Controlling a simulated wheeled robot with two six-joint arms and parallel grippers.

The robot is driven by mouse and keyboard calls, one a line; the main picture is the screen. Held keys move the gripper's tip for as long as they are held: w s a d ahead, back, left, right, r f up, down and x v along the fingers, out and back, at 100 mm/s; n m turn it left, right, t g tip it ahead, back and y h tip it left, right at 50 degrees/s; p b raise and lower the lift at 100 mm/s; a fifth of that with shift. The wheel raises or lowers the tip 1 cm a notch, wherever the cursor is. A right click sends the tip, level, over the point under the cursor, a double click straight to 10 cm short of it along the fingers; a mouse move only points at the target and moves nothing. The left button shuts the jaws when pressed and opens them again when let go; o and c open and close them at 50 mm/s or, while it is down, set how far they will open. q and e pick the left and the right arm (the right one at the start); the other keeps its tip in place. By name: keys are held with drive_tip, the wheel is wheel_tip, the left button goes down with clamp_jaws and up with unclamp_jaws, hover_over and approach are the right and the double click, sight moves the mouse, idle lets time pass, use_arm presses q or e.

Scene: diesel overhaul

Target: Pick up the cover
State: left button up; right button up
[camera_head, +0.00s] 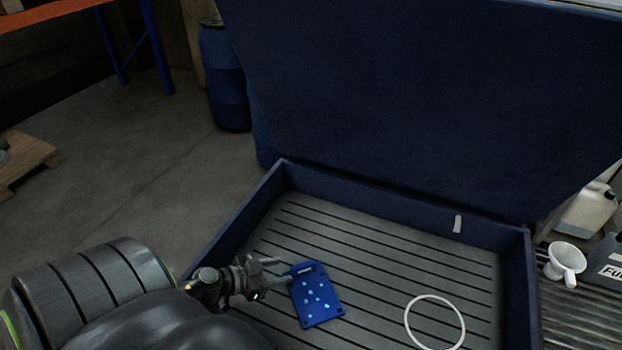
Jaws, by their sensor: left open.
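A blue flat plate with several light spots and dark corner holes, which looks like the cover (319,297), lies on the slatted floor of the dark blue bin (380,205). My left gripper (281,269) reaches in from the left. Its fingers are open beside the cover's upper left edge, where a small tab sticks out toward them. I cannot tell whether a finger touches the tab. My right gripper is out of view.
A white ring (435,324) lies on the bin floor to the right of the cover. The bin's raised blue lid (430,90) stands behind. A white funnel (565,262) and containers are outside at right. A blue barrel (224,75) stands behind at left. The bin floor's back is mostly clear.

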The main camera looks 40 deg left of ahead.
sight(296, 268)
use_arm(q)
drive_tip(key=shift+d+p+x, duration=0.2)
drive_tip(key=shift+x, duration=1.15)
drive_tip(key=shift+d+p+x, duration=0.2)
drive_tip(key=shift+x, duration=1.1)
drive_tip(key=shift+s+r, duration=0.1)
drive_tip(key=shift+r, duration=0.15)
clamp_jaws()
